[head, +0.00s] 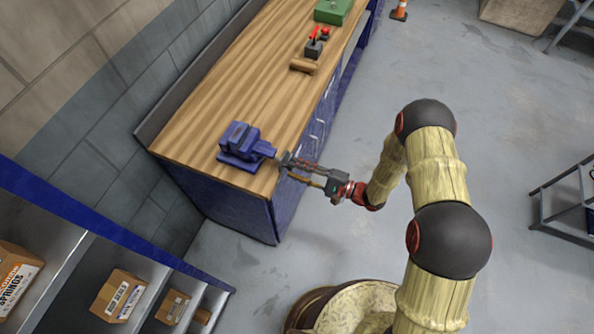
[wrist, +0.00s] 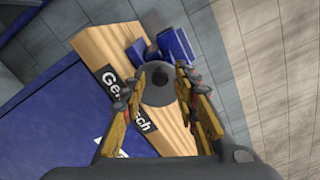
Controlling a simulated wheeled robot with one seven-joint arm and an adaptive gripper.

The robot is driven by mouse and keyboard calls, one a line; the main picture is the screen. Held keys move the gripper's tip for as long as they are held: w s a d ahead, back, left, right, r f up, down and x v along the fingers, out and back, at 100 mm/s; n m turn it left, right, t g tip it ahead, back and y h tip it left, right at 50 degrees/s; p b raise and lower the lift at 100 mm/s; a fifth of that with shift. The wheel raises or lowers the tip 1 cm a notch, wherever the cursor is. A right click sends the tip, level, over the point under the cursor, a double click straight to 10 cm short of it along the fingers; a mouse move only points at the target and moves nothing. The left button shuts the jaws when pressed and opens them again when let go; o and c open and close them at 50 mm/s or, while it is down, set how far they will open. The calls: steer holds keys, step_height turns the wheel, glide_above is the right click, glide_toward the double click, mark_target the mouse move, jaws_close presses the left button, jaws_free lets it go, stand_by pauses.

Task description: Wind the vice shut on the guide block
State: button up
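The blue vice (head: 240,146) stands on the near end of the wooden bench top, its screw end towards my gripper. My gripper (head: 286,167) is level with that end, just off the bench edge. In the wrist view, a dark grey round hub (wrist: 158,82) lies between the fingertips of my gripper (wrist: 158,75), with part of the blue vice (wrist: 172,46) behind it. The fingers are parted, one on each side of the hub. I cannot tell whether they press on it. I cannot make out a guide block in the jaws, and the hub hides part of the vice.
The bench top (head: 225,85) is bare beyond the vice. Farther along are a wooden block (head: 304,66), a dark item with a red lever (head: 314,46) and a green box (head: 332,11). A shelf with cardboard boxes (head: 119,296) stands at lower left. The floor right of the bench is open.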

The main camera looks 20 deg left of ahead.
steer(key=n+b, duration=0.8)
steer(key=n, duration=1)
steer(key=shift+b, duration=0.35)
steer(key=shift+c, duration=0.8)
jaws_close()
steer(key=shift+w+r+m+p, duration=0.2)
steer(key=shift+m+p, duration=0.5)
steer(key=shift+m, duration=0.2)
steer(key=shift+w+r+m+p, duration=0.15)
steer(key=shift+m+p, duration=0.5)
steer(key=shift+m, duration=0.25)
